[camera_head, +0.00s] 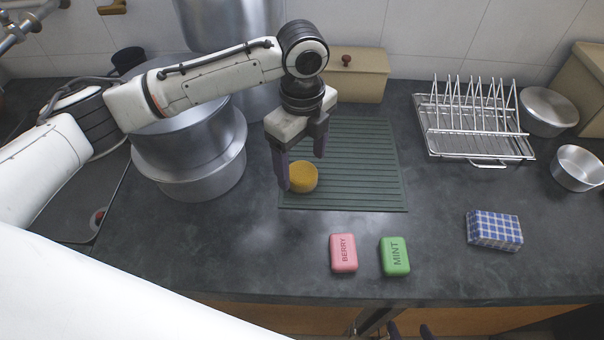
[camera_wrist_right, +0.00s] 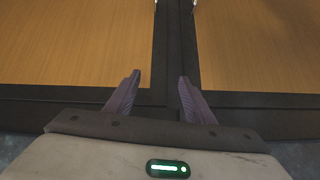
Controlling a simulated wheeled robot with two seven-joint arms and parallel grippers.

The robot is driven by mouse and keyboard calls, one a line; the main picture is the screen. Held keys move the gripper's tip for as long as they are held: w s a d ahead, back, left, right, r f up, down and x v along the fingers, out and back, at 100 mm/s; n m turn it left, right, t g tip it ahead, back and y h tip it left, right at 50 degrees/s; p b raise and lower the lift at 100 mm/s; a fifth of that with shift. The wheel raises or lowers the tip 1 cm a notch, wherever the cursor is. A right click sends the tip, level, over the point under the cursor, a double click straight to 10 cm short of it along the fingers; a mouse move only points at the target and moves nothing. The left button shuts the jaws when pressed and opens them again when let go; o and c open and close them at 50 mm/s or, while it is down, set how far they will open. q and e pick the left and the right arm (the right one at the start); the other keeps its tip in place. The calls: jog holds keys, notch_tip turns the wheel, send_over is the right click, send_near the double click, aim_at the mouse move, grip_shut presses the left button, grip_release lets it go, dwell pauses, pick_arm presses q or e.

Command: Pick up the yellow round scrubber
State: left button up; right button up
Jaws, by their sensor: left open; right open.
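The yellow round scrubber (camera_head: 304,178) sits on the left front part of the green ribbed mat (camera_head: 360,196). My left gripper (camera_head: 301,172) points down at it with fingers open. One finger is at the scrubber's left side and partly in front of it; the other is behind it. I cannot tell whether they touch it. My right gripper (camera_head: 410,331) shows only as dark fingertips at the bottom edge, below the counter front. In the right wrist view it is open and empty (camera_wrist_right: 158,85), facing wooden cabinet doors (camera_wrist_right: 75,45).
Large steel pots (camera_head: 190,165) stand left of the mat, under my left arm. A pink BERRY bar (camera_head: 343,254), a green MINT bar (camera_head: 395,257) and a blue checked block (camera_head: 494,231) lie in front. A wire rack (camera_head: 474,150) and steel pans (camera_head: 578,168) are right.

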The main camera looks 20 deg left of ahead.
aim_at(302, 172)
pick_arm(q)
jog(key=f, duration=0.4)
jog(key=shift+w+a+f, duration=0.1)
jog(key=shift+w+f, duration=0.05)
jog(key=shift+w, duration=0.1)
jog(key=c, duration=1.1)
notch_tip(302, 172, up, 10)
jog(key=shift+r, duration=0.1)
jog(key=shift+o, duration=0.9)
jog(key=shift+c, duration=0.5)
